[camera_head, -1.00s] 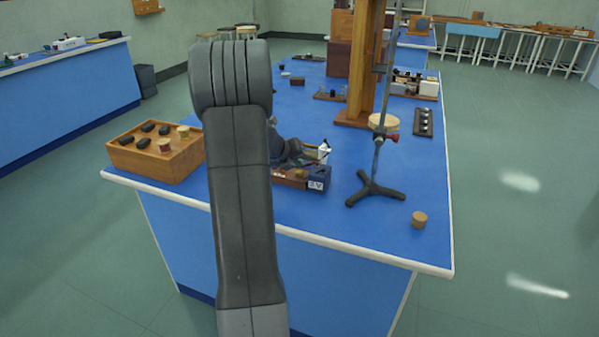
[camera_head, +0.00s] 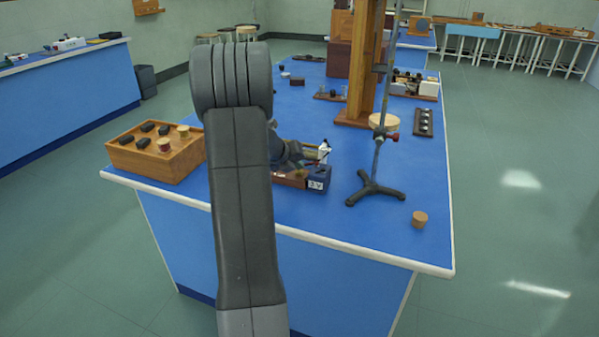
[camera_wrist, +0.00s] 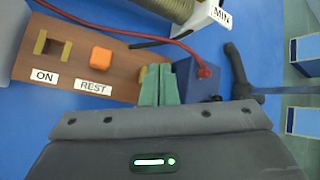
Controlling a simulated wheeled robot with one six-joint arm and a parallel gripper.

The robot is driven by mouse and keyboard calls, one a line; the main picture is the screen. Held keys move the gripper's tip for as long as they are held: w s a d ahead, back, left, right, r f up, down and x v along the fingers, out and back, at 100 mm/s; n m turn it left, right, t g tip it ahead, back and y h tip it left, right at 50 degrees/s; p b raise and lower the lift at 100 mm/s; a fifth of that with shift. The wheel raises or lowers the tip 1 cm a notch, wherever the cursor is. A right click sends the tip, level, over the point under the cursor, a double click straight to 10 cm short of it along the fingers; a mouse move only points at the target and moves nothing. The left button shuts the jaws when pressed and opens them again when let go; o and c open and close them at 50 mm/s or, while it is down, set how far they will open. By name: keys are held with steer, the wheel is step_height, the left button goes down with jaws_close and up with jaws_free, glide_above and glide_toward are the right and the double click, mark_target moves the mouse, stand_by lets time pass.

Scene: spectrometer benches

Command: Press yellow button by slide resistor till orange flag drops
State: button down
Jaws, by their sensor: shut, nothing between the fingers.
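A brown wooden board (camera_wrist: 62,65) carries an orange square flag (camera_wrist: 101,55) above a REST label, with a brass-edged slot (camera_wrist: 52,48) above an ON label to its left. A sliver of yellow (camera_wrist: 142,74), perhaps the button, shows at the left edge of my fingers; the rest is hidden. My gripper (camera_wrist: 161,72) is shut and empty, its green fingertips over the board's right end, beside a dark blue box (camera_wrist: 197,80). I cannot tell whether they touch the button. The slide resistor's coil (camera_wrist: 165,8) lies beyond, with a white MIN end (camera_wrist: 212,17). The board also shows in the head view (camera_head: 289,180).
A red wire (camera_wrist: 120,35) runs over the board to a red terminal on the blue box. A black stand (camera_head: 375,190) with a rod stands to the right, with a cork (camera_head: 419,219) nearby. A wooden box (camera_head: 150,165) sits at the left table edge.

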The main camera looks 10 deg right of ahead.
steer(key=shift+f, duration=0.4)
stand_by(0.5)
steer(key=shift+r+p, duration=0.8)
steer(key=shift+r, duration=0.1)
step_height(320, 180, up, 5)
steer(key=p, duration=0.5)
steer(key=shift+f, duration=0.15)
